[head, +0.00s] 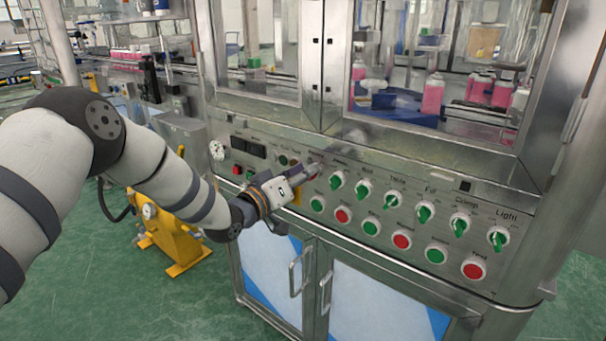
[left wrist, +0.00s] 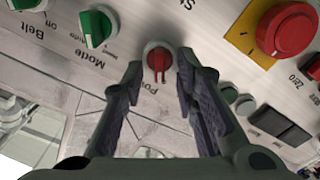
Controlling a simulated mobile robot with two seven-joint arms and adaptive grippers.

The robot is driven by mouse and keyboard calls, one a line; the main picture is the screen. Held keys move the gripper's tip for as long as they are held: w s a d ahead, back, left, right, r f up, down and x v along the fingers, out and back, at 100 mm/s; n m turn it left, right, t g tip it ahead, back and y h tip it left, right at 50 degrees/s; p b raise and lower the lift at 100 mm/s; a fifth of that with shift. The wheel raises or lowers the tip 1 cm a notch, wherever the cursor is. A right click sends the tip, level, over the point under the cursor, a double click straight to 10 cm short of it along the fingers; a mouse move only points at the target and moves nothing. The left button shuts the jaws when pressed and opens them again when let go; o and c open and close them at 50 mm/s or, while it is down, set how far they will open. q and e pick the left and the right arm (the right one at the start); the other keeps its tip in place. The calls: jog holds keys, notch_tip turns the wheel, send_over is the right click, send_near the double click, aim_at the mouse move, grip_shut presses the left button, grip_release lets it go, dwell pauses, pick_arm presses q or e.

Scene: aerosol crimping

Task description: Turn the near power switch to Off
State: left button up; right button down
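The power switch is a round red rotary knob (left wrist: 158,60) on the steel control panel (head: 455,262). In the left wrist view its raised handle stands nearly upright in the picture, and its label is partly hidden by a finger. My left gripper (head: 312,172) reaches the panel from the left; in the left wrist view (left wrist: 161,66) it is open, with one finger on each side of the knob. I cannot tell whether the fingers touch it. In the head view the gripper largely hides the switch. My right gripper is not in view.
Green rotary switches (head: 363,188) and a row of green and red buttons (head: 402,241) lie to the right. A red emergency button (left wrist: 286,30) on a yellow plate is close to the gripper. Glass doors (head: 440,70) are above, cabinet handles (head: 301,270) below.

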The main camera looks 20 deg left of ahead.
pick_arm(q)
jog(key=shift+s, duration=0.1)
jog(key=v, duration=1.1)
jog(key=shift+s+a, duration=0.15)
jog(key=shift+s, duration=0.25)
